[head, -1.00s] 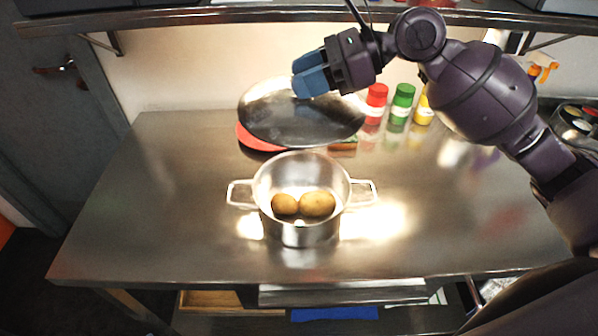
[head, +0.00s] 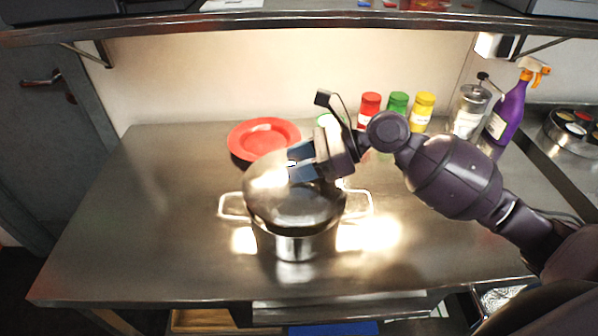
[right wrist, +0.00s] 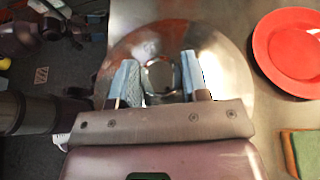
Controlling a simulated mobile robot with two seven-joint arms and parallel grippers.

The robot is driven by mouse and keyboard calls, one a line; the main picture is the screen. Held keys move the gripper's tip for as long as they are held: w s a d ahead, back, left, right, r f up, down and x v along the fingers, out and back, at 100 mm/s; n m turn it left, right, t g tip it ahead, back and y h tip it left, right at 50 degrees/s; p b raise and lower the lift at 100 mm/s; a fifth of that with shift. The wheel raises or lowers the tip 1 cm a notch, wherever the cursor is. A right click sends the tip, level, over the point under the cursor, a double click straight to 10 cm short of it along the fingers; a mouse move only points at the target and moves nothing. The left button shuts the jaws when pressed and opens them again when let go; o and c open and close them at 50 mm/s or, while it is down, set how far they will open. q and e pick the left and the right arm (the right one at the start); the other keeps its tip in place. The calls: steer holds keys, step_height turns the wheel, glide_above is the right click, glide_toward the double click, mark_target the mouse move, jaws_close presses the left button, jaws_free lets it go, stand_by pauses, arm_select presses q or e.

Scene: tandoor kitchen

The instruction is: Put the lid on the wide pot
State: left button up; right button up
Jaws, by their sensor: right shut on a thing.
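The wide pot (head: 296,246) is a shiny steel pot with two side handles, standing on the steel counter. The round metal lid (head: 295,208) is over the pot's mouth in the head view and hides the inside. I cannot tell whether the lid touches the rim or hovers just above it. My right gripper (head: 293,166) is above the lid, shut on its knob. In the right wrist view the lid (right wrist: 222,65) lies beyond the fingers (right wrist: 162,82), with the knob between them.
A red plate (head: 262,137) lies behind the pot. Red, green and yellow bottles (head: 397,106) stand at the back right, near a glass jar (head: 467,112) and a purple spray bottle (head: 508,112). A shelf (head: 260,27) overhangs the back. The counter's left side is clear.

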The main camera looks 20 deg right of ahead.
step_height(320, 180, down, 2)
steer(key=shift+f, duration=0.2)
steer(key=shift+f, duration=0.45)
steer(key=o, duration=1.1)
steer(key=shift+c, duration=0.2)
